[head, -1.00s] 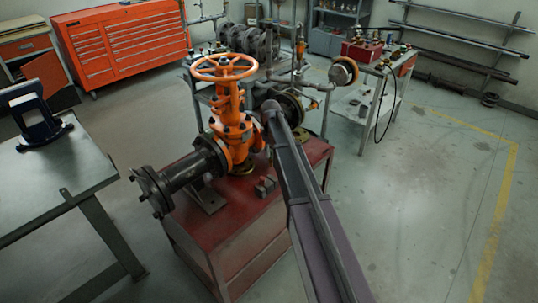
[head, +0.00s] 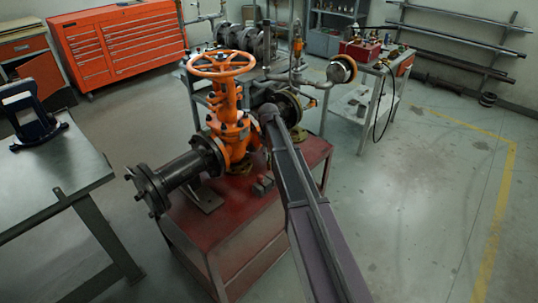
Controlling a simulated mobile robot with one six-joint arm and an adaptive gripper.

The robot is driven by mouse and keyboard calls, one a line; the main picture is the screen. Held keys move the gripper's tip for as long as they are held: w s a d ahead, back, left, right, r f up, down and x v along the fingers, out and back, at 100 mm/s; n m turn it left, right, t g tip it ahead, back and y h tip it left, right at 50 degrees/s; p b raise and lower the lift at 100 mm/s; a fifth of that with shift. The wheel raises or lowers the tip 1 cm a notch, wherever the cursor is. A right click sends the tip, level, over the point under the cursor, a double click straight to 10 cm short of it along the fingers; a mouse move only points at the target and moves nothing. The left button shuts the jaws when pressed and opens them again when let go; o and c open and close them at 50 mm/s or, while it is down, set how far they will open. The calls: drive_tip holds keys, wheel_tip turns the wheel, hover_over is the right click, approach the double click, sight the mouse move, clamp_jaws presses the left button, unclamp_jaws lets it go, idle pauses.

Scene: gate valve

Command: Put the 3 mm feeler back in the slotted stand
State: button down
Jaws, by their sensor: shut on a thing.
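An orange gate valve (head: 231,125) with a handwheel stands upright on a red bench (head: 236,236). A small dark grey block (head: 263,186) with a notched look sits on the bench top in front of the valve. It may be the slotted stand, but it is too small to be sure. My arm reaches from the lower right to the pipework right of the valve. My gripper is hidden beyond the arm's far end, and the 3 mm feeler cannot be made out.
A grey metal table (head: 56,177) with a dark device (head: 33,122) stands at the left. A red tool cabinet (head: 117,45) is at the back left. A cart (head: 383,92) with small parts stands at the back right. The floor at the right is clear.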

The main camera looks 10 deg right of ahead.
sight(269, 169)
drive_tip(key=shift+f+b, duration=1.15)
drive_tip(key=shift+f, duration=0.25)
drive_tip(key=shift+f+b, duration=2.85)
idle(1.4)
drive_tip(key=shift+c, duration=2.1)
unclamp_jaws()
drive_tip(key=shift+r, duration=0.15)
wheel_tip(269, 169, up, 11)
drive_tip(key=p, duration=1.1)
drive_tip(key=shift+r+p, duration=0.15)
drive_tip(key=shift+p, duration=0.15)
